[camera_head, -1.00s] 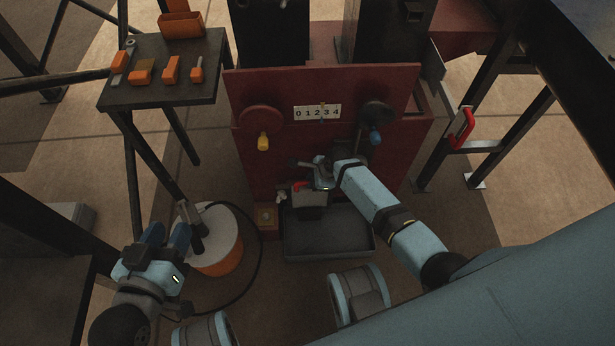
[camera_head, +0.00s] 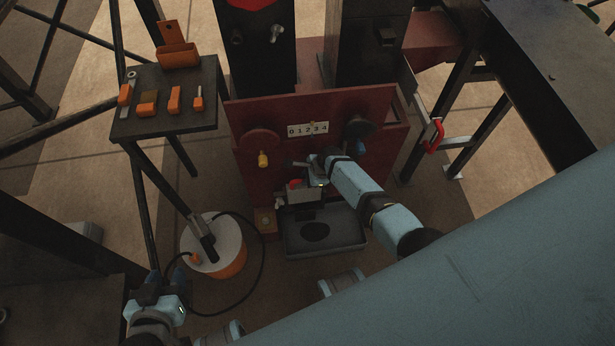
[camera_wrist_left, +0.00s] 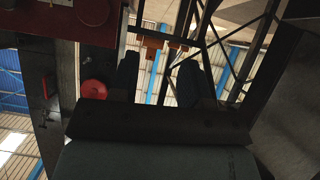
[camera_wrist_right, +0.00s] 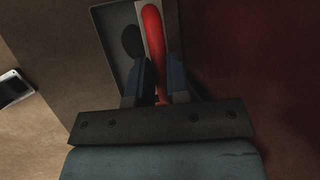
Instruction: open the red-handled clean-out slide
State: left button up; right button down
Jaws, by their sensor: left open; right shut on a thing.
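The red handle of the clean-out slide (camera_wrist_right: 153,30) is between the fingers of my right gripper (camera_wrist_right: 162,88) in the right wrist view. The jaws are shut on it. In the head view, a bit of red (camera_head: 295,184) shows beside my right gripper (camera_head: 318,172), low on the front of the red press (camera_head: 240,150). The gripper and wrist hide most of the slide, and I cannot tell how far out it is. A dark round patch (camera_head: 315,232) lies in the grey tray (camera_head: 290,250) below. My left gripper (camera_head: 168,276) is open and empty at lower left.
A white-topped orange drum (camera_head: 230,232) with a black hose stands left of the tray. A dark side table (camera_head: 150,125) holds several orange items. Another red handle (camera_head: 433,135) is on the frame at right. Dark posts stand at left.

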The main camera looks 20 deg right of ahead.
jog(key=shift+w+d+r, duration=0.25)
jog(key=shift+w, duration=0.05)
jog(key=c, duration=1.1)
grip_release()
jog(key=shift+s+a+f, duration=0.1)
jog(key=shift+s+f, duration=0.05)
jog(key=shift+s+r, duration=0.1)
jog(key=shift+r, duration=0.1)
pick_arm(q)
jog(key=shift+s+a+r+g+p, duration=0.15)
jog(key=shift+r+p, duration=0.3)
jog(key=shift+p, duration=0.9)
jog(key=shift+s+a+r+g+p, duration=0.15)
jog(key=shift+r+p, duration=0.25)
jog(key=shift+p, duration=0.95)
pick_arm(e)
jog(key=v, duration=1.3)
pick_arm(q)
jog(key=shift+w, duration=0.1)
pick_arm(e)
jog(key=shift+s+r, duration=0.1)
jog(key=shift+r, duration=0.05)
